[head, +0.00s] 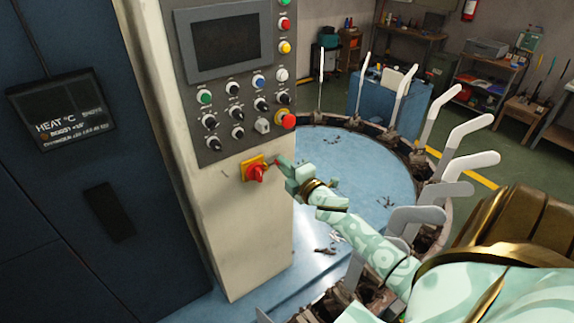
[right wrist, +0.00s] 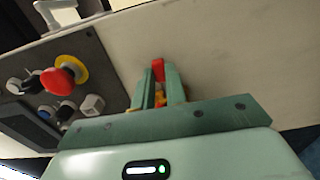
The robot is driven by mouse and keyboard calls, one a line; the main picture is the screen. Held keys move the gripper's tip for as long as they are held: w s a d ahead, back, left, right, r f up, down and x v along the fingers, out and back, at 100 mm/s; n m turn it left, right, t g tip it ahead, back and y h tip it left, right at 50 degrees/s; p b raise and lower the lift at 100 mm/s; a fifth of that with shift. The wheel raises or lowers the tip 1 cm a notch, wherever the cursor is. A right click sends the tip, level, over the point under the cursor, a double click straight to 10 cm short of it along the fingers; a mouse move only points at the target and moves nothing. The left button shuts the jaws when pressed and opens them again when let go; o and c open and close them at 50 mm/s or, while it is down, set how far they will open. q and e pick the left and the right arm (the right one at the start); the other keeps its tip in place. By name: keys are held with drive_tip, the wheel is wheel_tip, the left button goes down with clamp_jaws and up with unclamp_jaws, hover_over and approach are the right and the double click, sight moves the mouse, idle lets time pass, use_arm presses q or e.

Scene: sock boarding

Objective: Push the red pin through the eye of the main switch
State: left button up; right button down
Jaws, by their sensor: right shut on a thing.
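The main switch (head: 257,171), a red handle on a yellow plate, is on the lower front of the pale cabinet in the head view. My right gripper (head: 284,167) is just right of it, shut on the red pin (head: 276,161). Only a small red bit of the pin shows at the fingertips, close to the switch. In the right wrist view, red shows between the fingers (right wrist: 157,85), with a little yellow lower down. I cannot tell there which red is pin and which is handle. The switch's eye is not clearly visible. My left gripper is out of view.
A control panel (head: 214,118) with buttons and knobs is above the switch. Its red emergency button (head: 286,120) juts out near my right gripper, and also shows in the right wrist view (right wrist: 58,78). Grey-white upright boards (head: 466,165) ring the blue round table (head: 355,165) behind my arm.

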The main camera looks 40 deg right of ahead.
drive_tip(key=shift+w+a, duration=0.1)
drive_tip(key=shift+a, duration=1.05)
drive_tip(key=c, duration=1.3)
unclamp_jaws()
drive_tip(key=shift+c, duration=0.2)
drive_tip(key=s+a+b, duration=0.2)
drive_tip(key=s, duration=1.4)
drive_tip(key=shift+s, duration=0.1)
